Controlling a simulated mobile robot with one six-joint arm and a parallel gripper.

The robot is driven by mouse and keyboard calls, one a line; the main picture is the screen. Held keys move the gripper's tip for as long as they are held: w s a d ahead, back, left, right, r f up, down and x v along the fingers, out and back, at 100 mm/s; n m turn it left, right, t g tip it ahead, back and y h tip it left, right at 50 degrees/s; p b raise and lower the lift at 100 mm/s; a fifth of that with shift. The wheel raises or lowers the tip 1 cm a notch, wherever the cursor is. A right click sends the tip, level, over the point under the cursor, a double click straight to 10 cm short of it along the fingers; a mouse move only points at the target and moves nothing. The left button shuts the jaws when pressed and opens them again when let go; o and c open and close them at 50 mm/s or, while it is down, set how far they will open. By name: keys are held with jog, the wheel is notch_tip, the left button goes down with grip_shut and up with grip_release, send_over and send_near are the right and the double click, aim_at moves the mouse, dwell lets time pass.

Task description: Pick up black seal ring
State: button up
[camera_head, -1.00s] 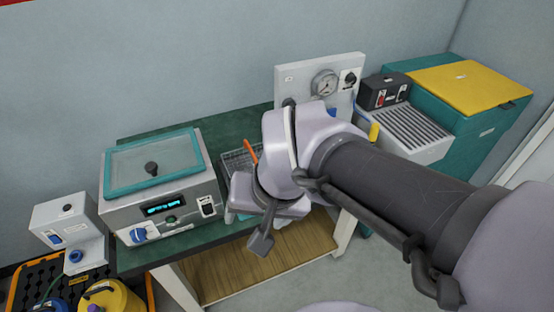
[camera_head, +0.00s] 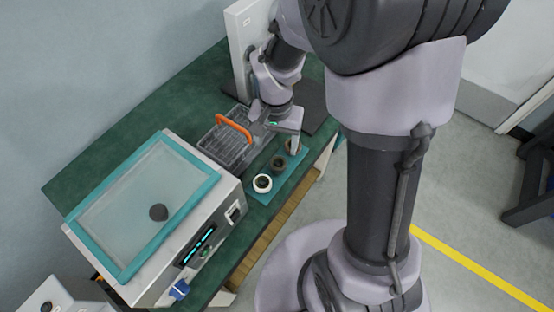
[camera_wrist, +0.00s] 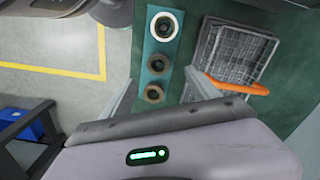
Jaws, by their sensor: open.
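A teal mat (camera_head: 283,177) holds three rings in a row, and it also shows in the wrist view (camera_wrist: 175,60). A white ring (camera_wrist: 165,26) is at the far end. A dark ring (camera_wrist: 157,63) is in the middle, and another dark brownish ring (camera_wrist: 153,93) is nearest my gripper. I cannot tell by colour which dark one is the black seal ring. In the head view the middle ring (camera_head: 279,163) shows clearly. My gripper (camera_wrist: 160,77) is open and empty, its fingers either side of the mat, above the nearer dark rings.
A wire basket (camera_head: 225,145) with an orange handle (camera_head: 234,127) stands beside the mat, close to one finger. A bath with a teal-framed lid (camera_head: 150,205) stands on the green bench (camera_head: 185,90). A white gauge panel (camera_head: 241,45) stands behind my arm.

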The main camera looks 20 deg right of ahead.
jog(key=b, duration=0.1)
send_over(278, 164)
jog(key=f, duration=0.4)
jog(key=shift+a+f, duration=0.2)
jog(key=f+b, duration=0.2)
jog(key=f, duration=0.1)
jog(key=f+b, duration=0.1)
jog(key=f, duration=0.1)
jog(key=shift+d+f, duration=0.1)
jog(key=shift+d, duration=0.15)
jog(key=c, duration=1.5)
jog(key=shift+r, duration=0.2)
notch_tip(278, 164, up, 4)
jog(key=p, duration=0.2)
jog(key=shift+r+p, duration=0.1)
jog(key=shift+p, duration=0.25)
jog(key=s+d+b, duration=0.2)
jog(key=s+d, duration=0.1)
jog(key=s, duration=0.1)
jog(key=s+d+b, duration=0.3)
jog(key=s, duration=0.1)
jog(key=s+d+b, duration=0.2)
jog(key=s+d, duration=0.1)
jog(key=s, duration=0.2)
jog(key=shift+s+r, duration=0.1)
jog(key=shift+r, duration=0.25)
